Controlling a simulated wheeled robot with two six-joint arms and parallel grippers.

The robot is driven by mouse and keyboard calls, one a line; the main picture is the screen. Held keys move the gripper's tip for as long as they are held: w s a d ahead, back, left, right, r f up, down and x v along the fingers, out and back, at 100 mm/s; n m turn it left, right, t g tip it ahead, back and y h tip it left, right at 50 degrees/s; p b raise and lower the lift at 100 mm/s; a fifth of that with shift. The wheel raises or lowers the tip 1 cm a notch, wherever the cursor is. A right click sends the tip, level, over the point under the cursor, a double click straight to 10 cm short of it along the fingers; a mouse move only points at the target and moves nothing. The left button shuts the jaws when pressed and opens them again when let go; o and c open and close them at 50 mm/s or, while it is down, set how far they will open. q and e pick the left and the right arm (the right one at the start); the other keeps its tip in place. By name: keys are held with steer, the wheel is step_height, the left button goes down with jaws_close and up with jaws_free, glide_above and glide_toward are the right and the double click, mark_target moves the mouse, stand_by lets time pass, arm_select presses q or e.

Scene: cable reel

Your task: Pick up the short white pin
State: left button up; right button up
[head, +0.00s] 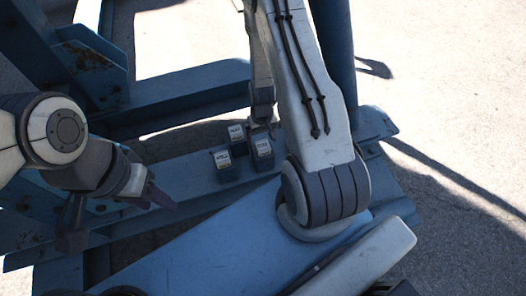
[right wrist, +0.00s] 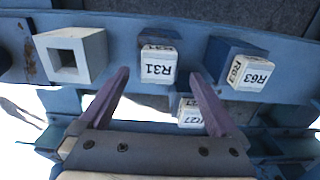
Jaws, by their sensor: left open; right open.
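No piece is plainly a short white pin. A white square hollow piece (right wrist: 70,57) stands at the left in the right wrist view, outside my right gripper's fingers. Three dark blue blocks with white labelled tops also show there: R31 (right wrist: 158,66), R63 (right wrist: 248,73) and R27 (right wrist: 190,112). My right gripper (right wrist: 160,76) is open, with R31 appearing between its fingertips; I cannot tell the gap in depth. In the head view my right gripper (head: 262,122) is small beside the blocks and partly hidden. My left gripper (head: 122,220) is open and empty at the left.
The labelled blocks stand on a blue beam (head: 190,180) of a blue steel frame (head: 170,95). Bare concrete (head: 450,60) lies at the right, with cast shadows. My right arm covers part of the beam.

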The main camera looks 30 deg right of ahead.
mark_target(263, 145)
step_height(263, 145, down, 5)
steer(key=b, duration=0.4)
steer(key=shift+d, duration=0.1)
steer(key=shift+r, duration=0.1)
jaws_close()
